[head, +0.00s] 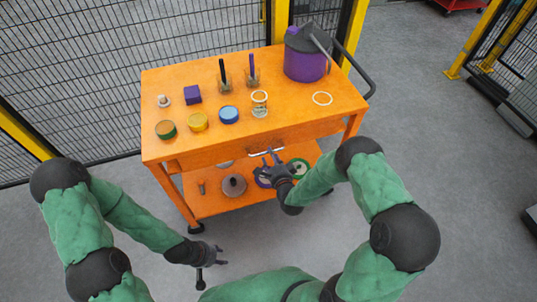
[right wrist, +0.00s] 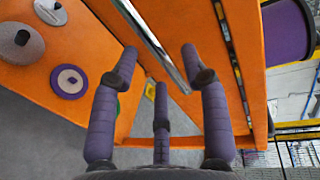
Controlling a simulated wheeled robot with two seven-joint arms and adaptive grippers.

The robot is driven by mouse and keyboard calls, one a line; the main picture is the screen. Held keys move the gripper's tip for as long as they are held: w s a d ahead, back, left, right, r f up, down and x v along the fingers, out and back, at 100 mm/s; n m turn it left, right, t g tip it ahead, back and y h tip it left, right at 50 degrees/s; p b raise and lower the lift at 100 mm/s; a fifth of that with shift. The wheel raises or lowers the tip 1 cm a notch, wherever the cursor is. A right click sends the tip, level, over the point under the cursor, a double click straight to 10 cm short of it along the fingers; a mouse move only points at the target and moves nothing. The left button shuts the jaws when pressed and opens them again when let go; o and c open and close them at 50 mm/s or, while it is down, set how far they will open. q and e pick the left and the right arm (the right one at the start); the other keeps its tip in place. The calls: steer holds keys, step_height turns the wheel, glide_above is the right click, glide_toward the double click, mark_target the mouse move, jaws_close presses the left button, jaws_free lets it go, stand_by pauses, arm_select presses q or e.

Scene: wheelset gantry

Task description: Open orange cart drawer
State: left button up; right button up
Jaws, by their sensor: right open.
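The orange cart (head: 215,155) stands ahead, with a drawer front below its top. A pale metal drawer handle (head: 266,152) sits on that front. In the right wrist view the handle (right wrist: 152,42) is a silver bar running between the spread fingers. My right gripper (head: 272,160) is at the handle, open; in the right wrist view its fingers (right wrist: 160,75) are apart around the bar and not closed on it. A narrow dark gap (right wrist: 232,65) shows along the orange panel there. My left gripper (head: 212,266) hangs low, away from the cart, open and empty.
The cart top holds a purple jug (head: 305,62), several round tins such as a blue one (head: 228,115), a purple cube (head: 193,94) and glasses. The lower shelf holds a grey disc (head: 234,186) and rolls. Mesh fencing (head: 90,60) stands behind. Floor in front is clear.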

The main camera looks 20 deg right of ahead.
steer(key=shift+b+x, duration=0.35)
steer(key=shift+x, duration=1.25)
jaws_close()
